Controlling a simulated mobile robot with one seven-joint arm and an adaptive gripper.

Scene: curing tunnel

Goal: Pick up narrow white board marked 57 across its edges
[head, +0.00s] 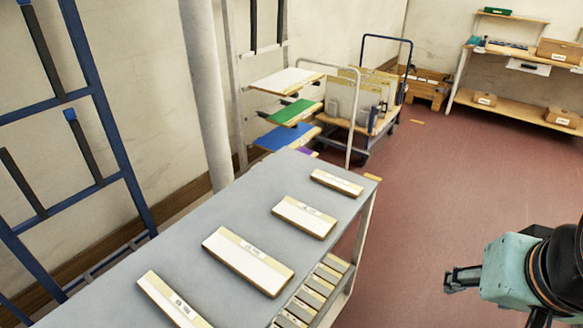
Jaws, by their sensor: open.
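Several white-topped boards with pale wooden edges lie apart on a grey cart top in the head view. A small narrow board (337,187) is at the far end, with a slightly larger board (300,222) nearer. A wide, large board (245,265) lies nearer still, and another narrow board (160,292) is partly cut off at the bottom edge. Each has a small printed label, too small to read, so I cannot tell which is marked 57. My gripper (450,280) is at the lower right, open and empty, off the cart's right side and away from all boards.
A blue rack (95,90) stands left, beside a pale pipe (207,90). Coloured shelves and a trolley (345,125) stand behind. Red floor (450,180) is clear at right.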

